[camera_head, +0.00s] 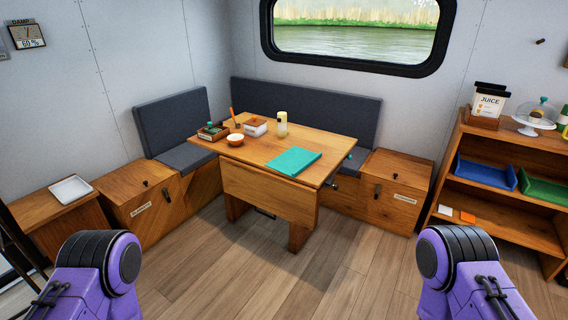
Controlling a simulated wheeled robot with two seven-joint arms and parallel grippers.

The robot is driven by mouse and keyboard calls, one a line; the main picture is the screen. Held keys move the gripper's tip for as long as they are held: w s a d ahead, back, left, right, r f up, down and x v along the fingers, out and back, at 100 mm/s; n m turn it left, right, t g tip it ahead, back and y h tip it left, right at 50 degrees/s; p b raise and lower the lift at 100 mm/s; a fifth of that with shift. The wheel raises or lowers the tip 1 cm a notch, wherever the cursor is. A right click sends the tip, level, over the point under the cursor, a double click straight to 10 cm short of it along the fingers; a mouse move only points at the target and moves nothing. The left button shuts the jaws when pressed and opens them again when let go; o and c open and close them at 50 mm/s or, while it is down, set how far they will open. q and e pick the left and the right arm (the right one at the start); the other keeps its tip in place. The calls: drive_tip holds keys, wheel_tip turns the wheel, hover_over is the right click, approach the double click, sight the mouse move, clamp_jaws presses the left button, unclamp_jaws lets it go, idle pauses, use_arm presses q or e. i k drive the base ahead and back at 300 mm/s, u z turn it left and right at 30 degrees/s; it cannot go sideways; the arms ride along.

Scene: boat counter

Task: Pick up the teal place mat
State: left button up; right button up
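The teal place mat (293,161) lies flat on the wooden table (255,153), close to the table's front right edge. Nothing rests on it. My two purple arms show at the bottom left and bottom right, well short of the table. Neither gripper shows in the head view, so I cannot see their fingers.
On the table stand an orange-white bowl (235,140), a small box (255,127), a bottle (282,124) and a small crate (212,132). Benches (305,111) enclose the back and left. A shelf (515,137) stands right. The wooden floor (240,265) in front is clear.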

sight(291, 162)
drive_tip(key=u, duration=0.85)
drive_tip(key=i, duration=3.15)
drive_tip(key=z, duration=3)
